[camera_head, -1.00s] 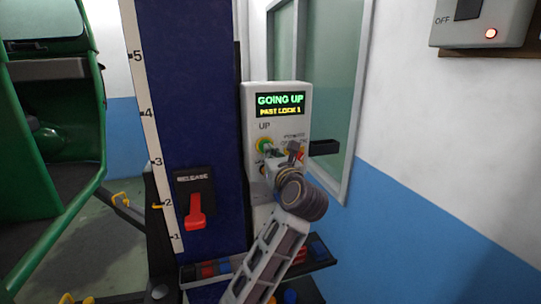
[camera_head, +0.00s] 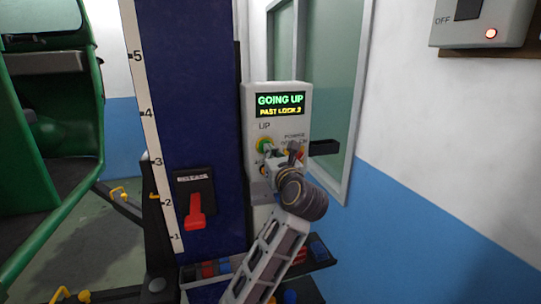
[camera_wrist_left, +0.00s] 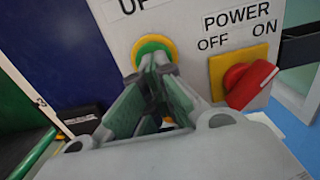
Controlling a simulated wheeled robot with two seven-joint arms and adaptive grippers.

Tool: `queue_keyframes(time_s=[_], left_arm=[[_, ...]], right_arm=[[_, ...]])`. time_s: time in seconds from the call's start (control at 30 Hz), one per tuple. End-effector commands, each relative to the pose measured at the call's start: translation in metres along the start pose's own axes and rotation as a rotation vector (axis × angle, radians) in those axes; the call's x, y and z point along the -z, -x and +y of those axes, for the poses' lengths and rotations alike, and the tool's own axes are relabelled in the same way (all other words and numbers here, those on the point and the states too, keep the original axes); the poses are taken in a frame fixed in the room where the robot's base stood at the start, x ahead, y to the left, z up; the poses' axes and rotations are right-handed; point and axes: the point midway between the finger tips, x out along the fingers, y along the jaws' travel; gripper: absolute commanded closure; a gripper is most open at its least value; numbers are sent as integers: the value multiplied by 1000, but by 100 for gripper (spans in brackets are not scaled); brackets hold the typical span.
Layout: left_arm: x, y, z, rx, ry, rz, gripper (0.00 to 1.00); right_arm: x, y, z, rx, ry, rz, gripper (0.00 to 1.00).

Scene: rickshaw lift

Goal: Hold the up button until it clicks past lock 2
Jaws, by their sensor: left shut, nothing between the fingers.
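The control box (camera_head: 252,110) stands on the side of the blue post. Its display (camera_head: 280,105) reads GOING UP, with a smaller line that looks like PAST LOCK 2; the last digit is blurry. The green up button (camera_wrist_left: 153,50) in its yellow ring sits under the UP label, and shows partly in the head view (camera_head: 263,144). My left gripper (camera_wrist_left: 154,75) is shut and empty, its fingertips against the button. A green rickshaw (camera_head: 92,165) is at the left, partly out of frame. My right gripper is not in view.
The red power knob (camera_wrist_left: 249,84) sits right of the button. A red release lever (camera_head: 195,212) and a numbered scale (camera_head: 150,140) are on the blue post (camera_head: 200,90). A tool tray (camera_head: 320,262) lies below the box. A wall switch box (camera_head: 490,22) is at upper right.

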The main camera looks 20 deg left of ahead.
Motion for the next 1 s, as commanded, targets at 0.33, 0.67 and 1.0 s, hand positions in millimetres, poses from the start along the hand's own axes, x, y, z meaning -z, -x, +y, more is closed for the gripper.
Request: queue_keyframes(time_s=[0.33,0.67,1.0], left_arm=[[-28,-2,4,-8,7,-15,100],[-70,1,4,-7,8,-16,100],[-101,5,1,-2,3,-10,100]], right_arm=[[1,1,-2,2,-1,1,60],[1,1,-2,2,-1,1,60],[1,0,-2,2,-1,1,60]])
